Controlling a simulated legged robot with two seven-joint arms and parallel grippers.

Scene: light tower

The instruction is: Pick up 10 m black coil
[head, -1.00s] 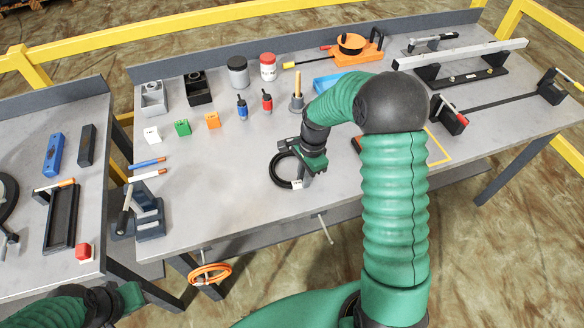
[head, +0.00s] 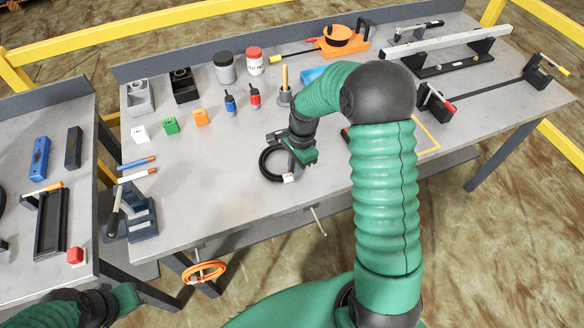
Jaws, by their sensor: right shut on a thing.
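The black coil (head: 264,170) is a dark ring with a small white tag (head: 288,178), near the front edge of the grey table. My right gripper (head: 292,165) is at the coil's right side, pointing down, and is shut on it. The fingertips are partly hidden by the gripper body. I cannot tell whether the coil is clear of the table top. My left gripper (head: 122,300) is at the bottom left, apart from the table; its fingers cannot be made out.
An orange coil (head: 205,272) hangs at the table's front edge. Left of the black coil stand a dark clamp fixture (head: 137,215) and small white, green and orange blocks (head: 171,125). Behind it are red and blue bottles (head: 254,95). The table between is clear.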

